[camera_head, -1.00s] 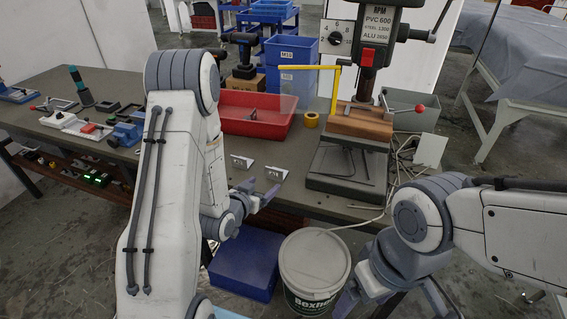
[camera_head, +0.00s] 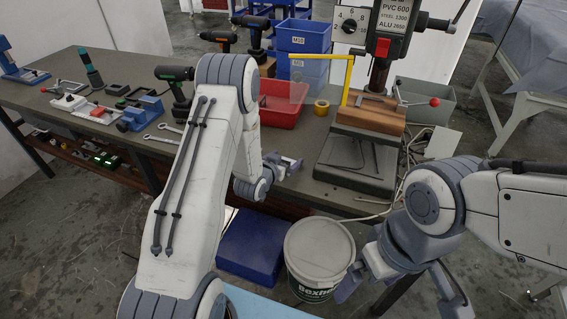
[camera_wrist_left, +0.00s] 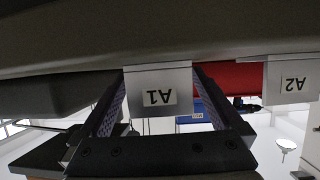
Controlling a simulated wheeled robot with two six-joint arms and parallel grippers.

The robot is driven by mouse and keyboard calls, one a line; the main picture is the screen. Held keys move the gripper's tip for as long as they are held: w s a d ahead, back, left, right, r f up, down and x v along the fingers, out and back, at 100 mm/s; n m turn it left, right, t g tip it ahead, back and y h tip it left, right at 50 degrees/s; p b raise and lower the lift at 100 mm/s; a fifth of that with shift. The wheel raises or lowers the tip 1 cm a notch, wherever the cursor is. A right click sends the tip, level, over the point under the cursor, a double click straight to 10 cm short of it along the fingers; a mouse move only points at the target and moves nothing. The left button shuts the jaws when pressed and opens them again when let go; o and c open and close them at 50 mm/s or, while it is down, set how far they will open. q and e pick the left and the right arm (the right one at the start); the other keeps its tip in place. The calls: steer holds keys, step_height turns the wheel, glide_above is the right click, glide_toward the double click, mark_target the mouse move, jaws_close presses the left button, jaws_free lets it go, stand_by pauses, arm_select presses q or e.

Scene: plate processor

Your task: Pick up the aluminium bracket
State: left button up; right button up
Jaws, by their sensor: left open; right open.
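A grey metal bracket labelled A1 (camera_wrist_left: 150,80) shows upside down in the left wrist view, between the two fingers of my left gripper (camera_wrist_left: 160,74). The fingers are open on either side of it; I cannot tell whether either touches it. A second bracket labelled A2 (camera_wrist_left: 289,82) stands apart to the right in that view. In the head view my left gripper (camera_head: 283,165) is low over the bench's front edge, and my arm and gripper largely hide the brackets. My right gripper (camera_head: 403,290) is open and empty, beyond the bench's front edge.
A red bin (camera_head: 280,112) lies behind the left gripper. A drill press (camera_head: 368,120) stands right of it. Drills, wrenches (camera_head: 160,138) and a blue vice (camera_head: 140,114) are on the bench's left. A white bucket (camera_head: 320,255) and a blue crate (camera_head: 250,245) stand below the front edge.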

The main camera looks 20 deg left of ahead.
arm_select(q)
steer(key=c, duration=1.3)
steer(key=shift+c, duration=0.2)
